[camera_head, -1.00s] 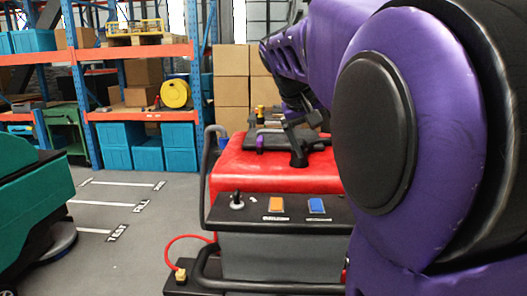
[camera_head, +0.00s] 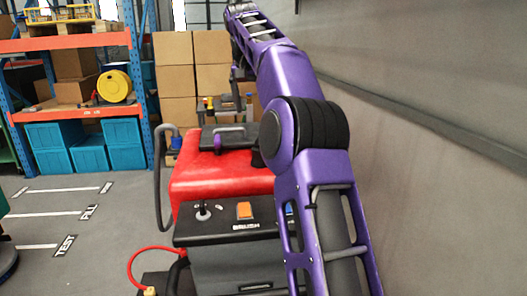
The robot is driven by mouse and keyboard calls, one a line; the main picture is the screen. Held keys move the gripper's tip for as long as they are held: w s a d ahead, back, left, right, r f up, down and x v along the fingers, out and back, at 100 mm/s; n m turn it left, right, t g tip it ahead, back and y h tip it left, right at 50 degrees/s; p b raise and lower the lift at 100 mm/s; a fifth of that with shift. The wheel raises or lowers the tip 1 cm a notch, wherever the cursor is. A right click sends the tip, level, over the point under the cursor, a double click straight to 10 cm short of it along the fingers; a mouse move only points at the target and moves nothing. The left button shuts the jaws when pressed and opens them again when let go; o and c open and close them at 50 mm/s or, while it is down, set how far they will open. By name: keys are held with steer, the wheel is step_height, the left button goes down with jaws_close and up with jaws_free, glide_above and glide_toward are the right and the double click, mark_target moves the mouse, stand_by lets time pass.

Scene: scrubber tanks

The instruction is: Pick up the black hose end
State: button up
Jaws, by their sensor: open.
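A black hose (camera_head: 159,185) rises along the left side of the red tank (camera_head: 200,172) of a scrubber machine. It bends over at the top, and its upper end (camera_head: 174,130) points right, apart from my arm. My purple arm runs from the lower right up to the top of the picture, in front of the machine's right side. A small dark shape below the wrist, probably my gripper (camera_head: 239,84), hangs above and behind the tank. It looks empty and clear of the hose; its fingers are too small to make out well.
A black control panel (camera_head: 222,221) with an orange and a blue switch fronts the tank. A red hose (camera_head: 140,257) loops at lower left. Stacked cardboard boxes (camera_head: 172,70) and a shelf rack (camera_head: 140,95) stand behind.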

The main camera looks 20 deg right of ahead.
steer(key=x, duration=1.7)
steer(key=shift+a+f+b, duration=0.1)
steer(key=shift+f+b, duration=0.1)
steer(key=shift+b, duration=0.15)
steer(key=shift+r, duration=0.1)
jaws_close()
steer(key=shift+r+p, duration=0.35)
steer(key=shift+r, duration=1.2)
steer(key=s+a+b, duration=0.4)
steer(key=s+a, duration=0.6)
steer(key=s, duration=0.5)
steer(key=shift+r+b, duration=0.25)
steer(key=shift+b, duration=0.15)
steer(key=shift+w, duration=0.1)
steer(key=shift+r, duration=0.15)
steer(key=shift+r+p, duration=1.35)
steer(key=shift+p, duration=0.15)
